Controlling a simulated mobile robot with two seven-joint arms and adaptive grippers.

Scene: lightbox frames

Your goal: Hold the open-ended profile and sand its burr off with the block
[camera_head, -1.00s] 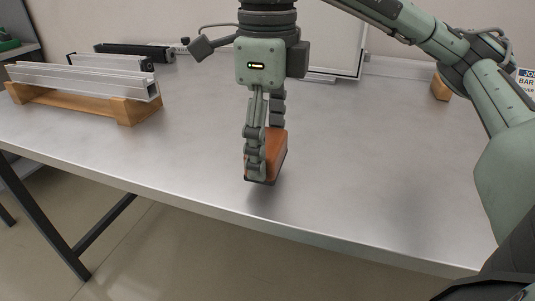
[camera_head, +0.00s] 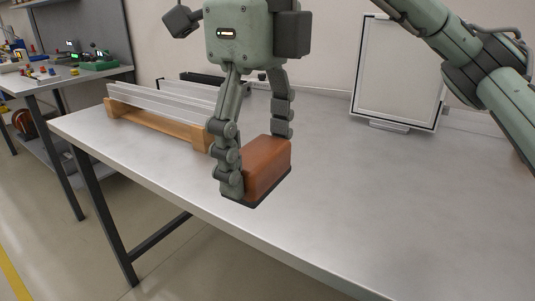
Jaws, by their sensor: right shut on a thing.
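My right gripper (camera_head: 258,160) is shut on the sanding block (camera_head: 268,167), a brown block with a dark underside. It holds the block near the front edge of the table, seemingly above the top. Silver aluminium profiles (camera_head: 160,103) lie in a wooden cradle (camera_head: 155,122) at the left of the table, behind and left of the gripper. My gripper hides the right end of the cradle and profiles. No burr can be made out, and I cannot tell which profile is open-ended. My left gripper is not in view.
The grey metal table (camera_head: 350,190) is clear at the middle and right. A white framed board (camera_head: 398,75) stands at the back right. A dark bar lies behind the profiles. Another bench (camera_head: 60,82) with small coloured parts stands at the far left.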

